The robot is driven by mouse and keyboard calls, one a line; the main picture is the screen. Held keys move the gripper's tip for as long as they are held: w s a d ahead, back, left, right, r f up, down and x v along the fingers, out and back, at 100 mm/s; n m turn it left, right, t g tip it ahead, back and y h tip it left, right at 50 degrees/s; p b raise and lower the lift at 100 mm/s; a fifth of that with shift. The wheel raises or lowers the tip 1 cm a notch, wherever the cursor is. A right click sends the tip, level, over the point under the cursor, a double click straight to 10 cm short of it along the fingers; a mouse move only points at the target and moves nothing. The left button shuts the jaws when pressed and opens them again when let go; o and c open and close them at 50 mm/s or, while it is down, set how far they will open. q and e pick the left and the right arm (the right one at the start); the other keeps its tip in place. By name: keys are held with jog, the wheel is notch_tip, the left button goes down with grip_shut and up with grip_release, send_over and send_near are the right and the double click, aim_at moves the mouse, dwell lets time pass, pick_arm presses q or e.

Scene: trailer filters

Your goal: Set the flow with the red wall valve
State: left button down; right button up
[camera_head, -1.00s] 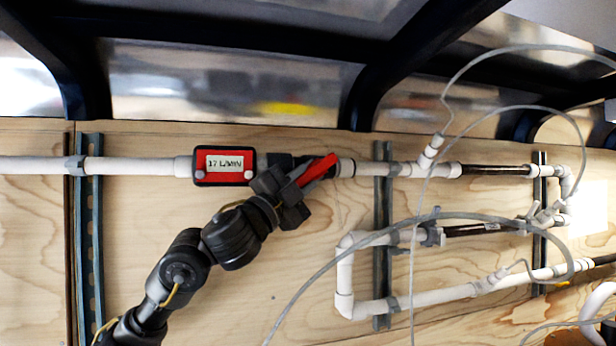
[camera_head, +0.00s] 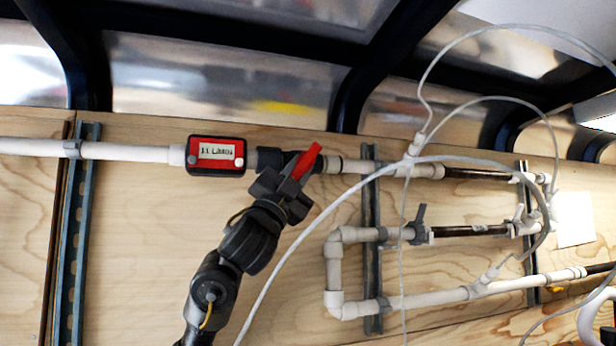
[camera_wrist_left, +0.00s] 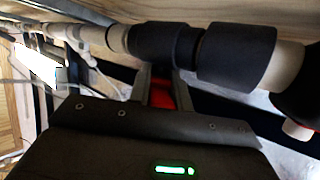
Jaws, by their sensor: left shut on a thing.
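The red wall valve handle (camera_head: 307,160) sits on the upper white pipe and is tilted up to the right in the head view. My left gripper (camera_head: 292,183) is shut on the handle, with its fingers on either side of it. In the left wrist view the red handle (camera_wrist_left: 161,96) shows between the fingers, under the dark valve body (camera_wrist_left: 167,44). Left of the valve is a red flow meter (camera_head: 215,155) with a small display; it seems to read 11 L/min, but the digits are blurred. My right gripper is not in view.
Grey vertical rails (camera_head: 372,250) carry the pipes on the plywood wall (camera_head: 140,250). A lower white pipe loop (camera_head: 335,275) with small grey valves is at right. A loose pale hose (camera_head: 285,262) curves across the wall, right of my left arm.

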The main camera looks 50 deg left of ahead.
pick_arm(q)
jog(key=shift+s+a+r+y, duration=0.1)
jog(key=shift+y, duration=0.2)
jog(key=c, duration=1.3)
grip_release()
jog(key=b+v, duration=0.6)
jog(key=v, duration=0.5)
